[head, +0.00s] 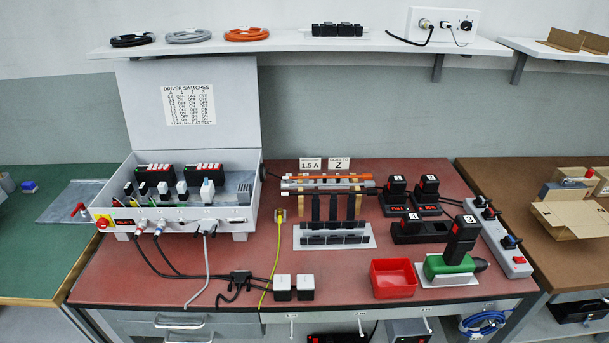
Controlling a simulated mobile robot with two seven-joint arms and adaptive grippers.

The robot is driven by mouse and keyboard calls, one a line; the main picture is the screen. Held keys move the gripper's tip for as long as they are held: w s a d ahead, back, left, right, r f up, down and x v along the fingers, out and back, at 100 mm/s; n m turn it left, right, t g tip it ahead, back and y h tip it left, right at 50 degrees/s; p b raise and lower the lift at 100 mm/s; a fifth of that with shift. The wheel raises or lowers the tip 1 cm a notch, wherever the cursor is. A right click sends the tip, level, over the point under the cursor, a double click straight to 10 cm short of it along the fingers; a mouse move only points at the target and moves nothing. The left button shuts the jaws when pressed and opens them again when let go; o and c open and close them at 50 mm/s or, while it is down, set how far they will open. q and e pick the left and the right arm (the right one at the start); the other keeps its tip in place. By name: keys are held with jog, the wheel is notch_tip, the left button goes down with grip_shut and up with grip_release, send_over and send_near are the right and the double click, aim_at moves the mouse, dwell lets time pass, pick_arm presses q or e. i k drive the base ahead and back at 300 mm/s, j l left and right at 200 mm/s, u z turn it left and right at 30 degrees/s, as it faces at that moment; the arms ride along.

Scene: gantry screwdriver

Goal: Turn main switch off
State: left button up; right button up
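The main switch (102,223) appears to be the red knob on a yellow plate, at the left end of the front panel of a grey control box (186,221). The knob is small in this view, and I cannot tell its position. Right of it is a small dark display (125,222) with red characters. The box lid (188,125) stands open and carries a printed chart headed "DRIVER SWITCHES". Neither of my grippers is in view.
Cables run from the box's front across the red bench (345,275). A red bin (393,279), a green screwdriver tool (449,265), battery chargers (400,205) and a power strip (498,238) occupy the right side. A red-handled item (78,209) lies left of the box.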

aim_at(102, 223)
jog(key=j+u, duration=0.5)
jog(key=j, duration=0.9)
